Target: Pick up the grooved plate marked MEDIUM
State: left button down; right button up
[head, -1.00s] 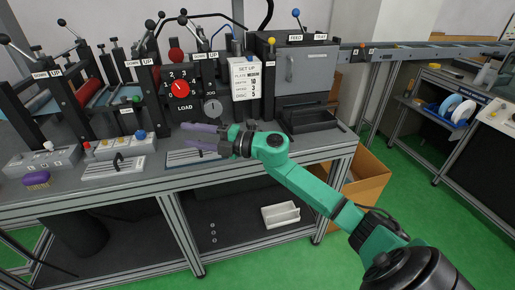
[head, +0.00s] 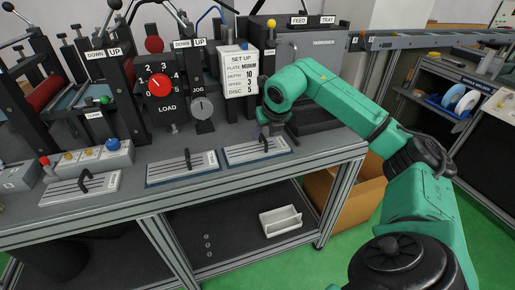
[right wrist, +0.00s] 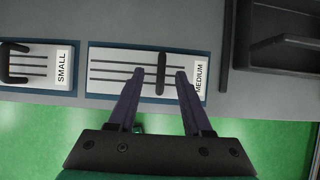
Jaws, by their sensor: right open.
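The grooved plate marked MEDIUM (right wrist: 110,85) is pale with dark grooves and an upright black handle (right wrist: 161,65). It lies on a blue base at the bench's front edge. In the head view it is the rightmost of the plates (head: 240,153), partly hidden by my right gripper (head: 268,133). In the right wrist view my right gripper (right wrist: 160,76) is open and empty, its purple fingers over the plate, one on each side of the handle. I cannot tell how far the fingertips are above the plate. My left gripper is not in view.
A plate marked SMALL (right wrist: 35,68) lies to the left, with another handled plate (head: 60,192) further left. A dark tray (right wrist: 290,60) stands right of the MEDIUM plate. A set-up card (head: 240,73) and machine (head: 160,105) stand behind.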

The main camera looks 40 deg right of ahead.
aim_at(263, 136)
jog(key=x, duration=0.4)
jog(key=shift+s, duration=0.2)
grip_shut()
jog(key=shift+r, duration=0.1)
dwell(1.0)
